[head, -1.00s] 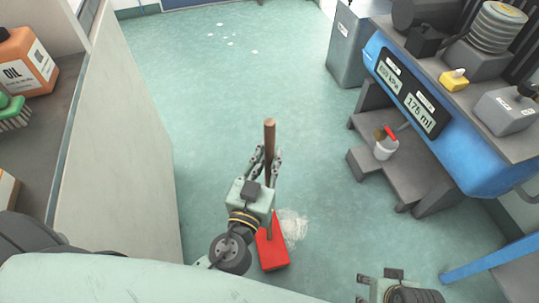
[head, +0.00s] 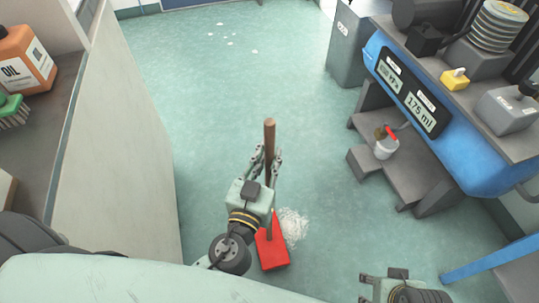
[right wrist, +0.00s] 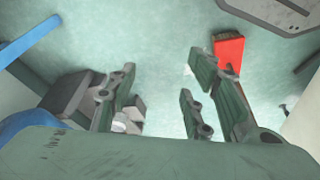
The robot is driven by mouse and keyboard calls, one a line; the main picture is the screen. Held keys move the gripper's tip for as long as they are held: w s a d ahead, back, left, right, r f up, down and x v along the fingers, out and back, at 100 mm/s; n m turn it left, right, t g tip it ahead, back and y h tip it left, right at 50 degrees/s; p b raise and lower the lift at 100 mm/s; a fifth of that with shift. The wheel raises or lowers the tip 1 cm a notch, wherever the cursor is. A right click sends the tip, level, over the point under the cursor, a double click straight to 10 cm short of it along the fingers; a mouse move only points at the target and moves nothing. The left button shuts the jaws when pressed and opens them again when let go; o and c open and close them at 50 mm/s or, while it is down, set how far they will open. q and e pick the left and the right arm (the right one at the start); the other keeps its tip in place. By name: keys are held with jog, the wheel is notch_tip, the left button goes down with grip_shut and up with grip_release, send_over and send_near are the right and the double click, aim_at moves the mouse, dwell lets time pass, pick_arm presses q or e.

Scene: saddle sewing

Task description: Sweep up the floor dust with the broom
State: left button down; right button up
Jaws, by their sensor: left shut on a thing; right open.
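The broom (head: 271,251) stands on the floor with a red head and a brown wooden handle rising above it. My left gripper (head: 267,168) is shut around the handle. A pale, fuzzy dust patch (head: 294,224) lies on the floor just right of the red head; I cannot tell whether they touch. The broom head also shows in the right wrist view (right wrist: 230,52), its bristles partly visible. My right gripper (right wrist: 165,95) is open and empty, apart from the broom. In the head view only part of it shows at the bottom edge (head: 366,288).
Several white flecks (head: 234,38) lie on the far floor. A blue machine (head: 440,140) with grey steps (head: 405,175) stands on the right, a small white cup (head: 386,149) on them. A pale cabinet (head: 125,150) borders the left. The middle floor is clear.

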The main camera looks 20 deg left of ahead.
pick_arm(q)
jog(key=shift+f+b, duration=0.25)
jog(key=shift+b, duration=0.25)
pick_arm(e)
jog(key=shift+v, duration=1.8)
jog(key=shift+r, duration=0.1)
pick_arm(q)
jog(key=w+d+b, duration=0.3)
jog(key=w+d, duration=0.2)
jog(key=d, duration=0.3)
jog(key=shift+w+d, duration=0.35)
jog(key=shift+d, duration=0.05)
pick_arm(e)
jog(key=shift+w+a+t, duration=0.25)
jog(key=shift+w+t, duration=0.3)
jog(key=shift+w, duration=0.35)
jog(key=shift+w+a+t, duration=0.25)
jog(key=shift+w+t, duration=0.3)
jog(key=shift+w, duration=0.4)
